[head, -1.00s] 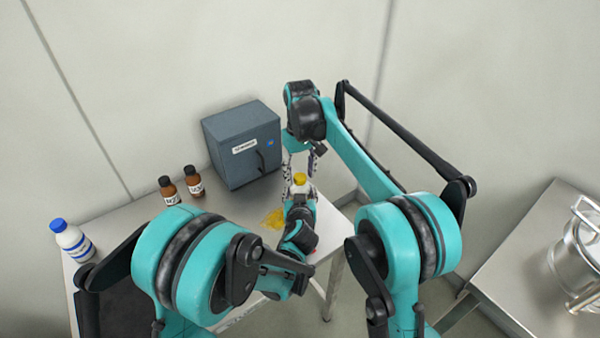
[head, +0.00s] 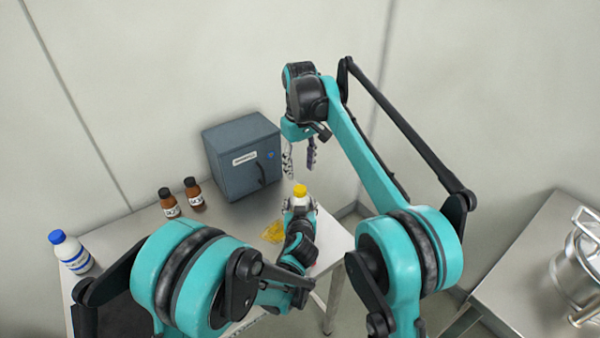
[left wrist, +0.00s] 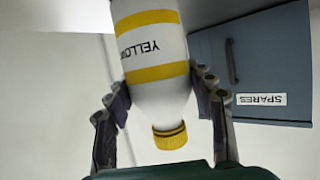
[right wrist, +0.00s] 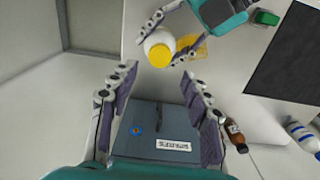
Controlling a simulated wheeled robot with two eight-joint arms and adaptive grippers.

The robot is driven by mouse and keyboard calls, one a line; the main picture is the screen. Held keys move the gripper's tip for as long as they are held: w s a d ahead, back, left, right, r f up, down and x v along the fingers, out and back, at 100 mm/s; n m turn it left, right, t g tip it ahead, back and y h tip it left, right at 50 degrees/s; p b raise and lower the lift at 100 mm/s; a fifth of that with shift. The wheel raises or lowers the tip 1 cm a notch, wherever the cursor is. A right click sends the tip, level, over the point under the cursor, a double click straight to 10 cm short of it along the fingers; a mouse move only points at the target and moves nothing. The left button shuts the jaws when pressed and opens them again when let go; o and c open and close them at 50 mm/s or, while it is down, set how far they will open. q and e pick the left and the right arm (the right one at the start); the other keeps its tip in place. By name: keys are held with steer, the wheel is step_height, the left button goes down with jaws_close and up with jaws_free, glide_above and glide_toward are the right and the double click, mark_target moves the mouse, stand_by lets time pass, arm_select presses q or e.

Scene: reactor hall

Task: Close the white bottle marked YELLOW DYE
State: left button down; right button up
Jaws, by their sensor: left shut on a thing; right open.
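The white bottle with yellow bands (left wrist: 158,45) is held by my left gripper (left wrist: 162,85), whose fingers close on its two sides. Part of its label, "YELLOW", shows in the left wrist view. A yellow cap (left wrist: 170,136) sits on its neck; it also shows in the head view (head: 300,191) and from above in the right wrist view (right wrist: 160,55). I cannot tell how tightly it is seated. My right gripper (head: 299,170) is open and empty above the cap, apart from it. Its spread fingers also show in the right wrist view (right wrist: 158,80).
A grey-blue box marked SPARES (head: 242,158) stands at the table's back. Two brown bottles (head: 169,204) (head: 194,195) and a white bottle with a blue cap (head: 70,252) stand to the left. A yellow patch (head: 273,232) lies on the table (head: 232,218) beside the held bottle.

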mark_target(300, 188)
steer(key=shift+r, duration=0.4)
steer(key=shift+f, duration=4.05)
jaws_close()
